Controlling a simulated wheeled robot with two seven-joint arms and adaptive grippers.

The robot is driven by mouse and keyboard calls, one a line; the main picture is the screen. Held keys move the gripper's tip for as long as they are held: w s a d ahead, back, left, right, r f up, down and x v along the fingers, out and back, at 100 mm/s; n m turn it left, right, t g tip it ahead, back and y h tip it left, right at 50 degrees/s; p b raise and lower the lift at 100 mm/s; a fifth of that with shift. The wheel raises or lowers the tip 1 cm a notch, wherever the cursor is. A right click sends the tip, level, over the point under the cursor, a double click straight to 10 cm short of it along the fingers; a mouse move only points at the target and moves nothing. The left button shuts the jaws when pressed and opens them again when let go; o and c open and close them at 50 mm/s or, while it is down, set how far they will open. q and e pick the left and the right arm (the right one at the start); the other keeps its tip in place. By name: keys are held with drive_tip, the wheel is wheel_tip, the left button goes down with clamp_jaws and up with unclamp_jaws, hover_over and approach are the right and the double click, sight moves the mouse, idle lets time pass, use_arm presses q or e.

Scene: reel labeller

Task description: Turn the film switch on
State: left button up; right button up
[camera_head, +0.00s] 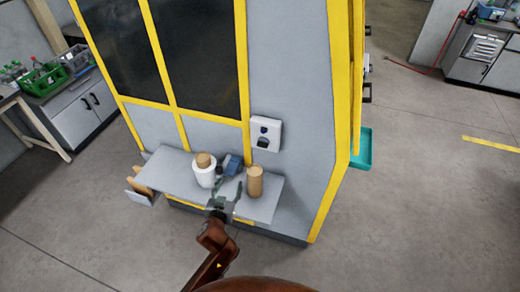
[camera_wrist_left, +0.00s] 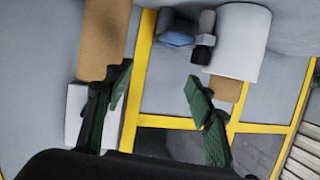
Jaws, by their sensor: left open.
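A white box (camera_head: 266,133) with a dark knob or opening is mounted on the grey machine wall, right of the yellow frame; it looks like the film switch. In the left wrist view a pale box (camera_wrist_left: 75,112), probably the same one, is partly hidden by a finger and a brown roll. My left gripper (camera_head: 226,189) is open and empty at the front of the shelf, below and left of the box and apart from it. Its two green-padded fingers (camera_wrist_left: 160,75) are spread in the wrist view. My right gripper does not show.
The shelf (camera_head: 176,172) holds a white roll with a brown core (camera_head: 204,174), a blue device (camera_head: 232,165) and a brown roll (camera_head: 254,182). The brown roll stands below the white box. A teal bin (camera_head: 362,148) is beyond the machine's right edge.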

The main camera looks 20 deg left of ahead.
sight(261, 146)
use_arm(q)
drive_tip(key=w+d+r+m+t+h, duration=0.1)
drive_tip(key=w+d+r+t, duration=0.15)
drive_tip(key=d+r, duration=0.2)
drive_tip(key=w+d+r+m+t+h, duration=0.1)
drive_tip(key=w+d+r+t+h, duration=0.1)
drive_tip(key=w+d+r, duration=0.3)
drive_tip(key=shift+g, duration=0.25)
drive_tip(key=w, duration=0.1)
drive_tip(key=w+r, duration=0.1)
drive_tip(key=w, duration=0.2)
drive_tip(key=shift+w+a+r, duration=0.1)
drive_tip(key=shift+a+r, duration=0.1)
drive_tip(key=shift+a, duration=0.05)
drive_tip(key=shift+w, duration=0.75)
drive_tip(key=shift+c, duration=0.3)
drive_tip(key=c, duration=1.1)
